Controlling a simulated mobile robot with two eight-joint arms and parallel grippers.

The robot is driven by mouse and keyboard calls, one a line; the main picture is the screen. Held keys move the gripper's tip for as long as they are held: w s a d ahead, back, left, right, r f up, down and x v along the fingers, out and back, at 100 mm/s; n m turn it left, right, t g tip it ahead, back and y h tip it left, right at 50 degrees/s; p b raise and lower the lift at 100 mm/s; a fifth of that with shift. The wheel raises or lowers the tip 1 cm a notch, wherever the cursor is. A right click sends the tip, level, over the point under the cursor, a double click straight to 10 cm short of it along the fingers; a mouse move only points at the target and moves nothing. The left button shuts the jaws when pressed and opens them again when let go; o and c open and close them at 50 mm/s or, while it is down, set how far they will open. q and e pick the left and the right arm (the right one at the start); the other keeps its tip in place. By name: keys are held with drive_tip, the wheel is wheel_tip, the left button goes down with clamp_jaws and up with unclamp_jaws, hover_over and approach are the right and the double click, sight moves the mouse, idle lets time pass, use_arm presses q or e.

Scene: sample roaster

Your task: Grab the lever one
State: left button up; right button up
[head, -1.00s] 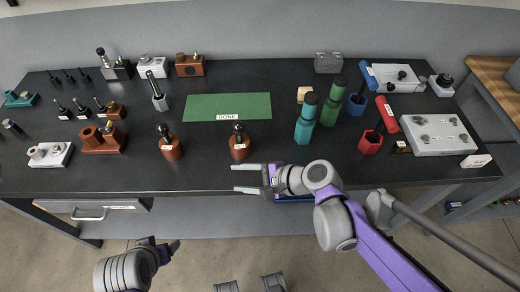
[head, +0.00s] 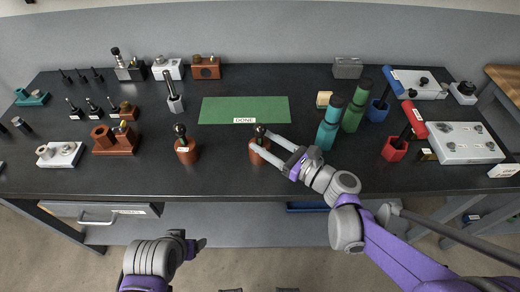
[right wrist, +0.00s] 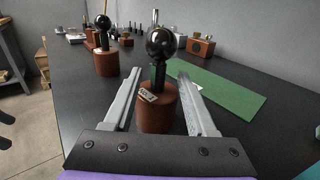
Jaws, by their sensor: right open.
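A brown cylindrical piece with a black ball knob and a small white tag (head: 259,153) stands upright on the dark bench. It also shows in the right wrist view (right wrist: 157,106), between my fingers. My right gripper (head: 267,142) is open, with one finger on each side of this piece and no visible grip on it. A similar brown knobbed piece (head: 186,151) stands to its left, and shows farther back in the right wrist view (right wrist: 106,62). The tag's writing is too small to read. My left gripper (head: 198,244) is low, in front of the bench, its fingers unclear.
A green mat marked DONE (head: 243,109) lies behind the piece. Teal (head: 329,126) and green (head: 356,108) bottle-like tools stand close to the right of my right gripper. A brown stepped block (head: 115,141) stands farther left.

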drive_tip(key=x, duration=0.5)
drive_tip(key=shift+a, duration=0.15)
drive_tip(key=shift+c, duration=0.2)
clamp_jaws()
idle(1.1)
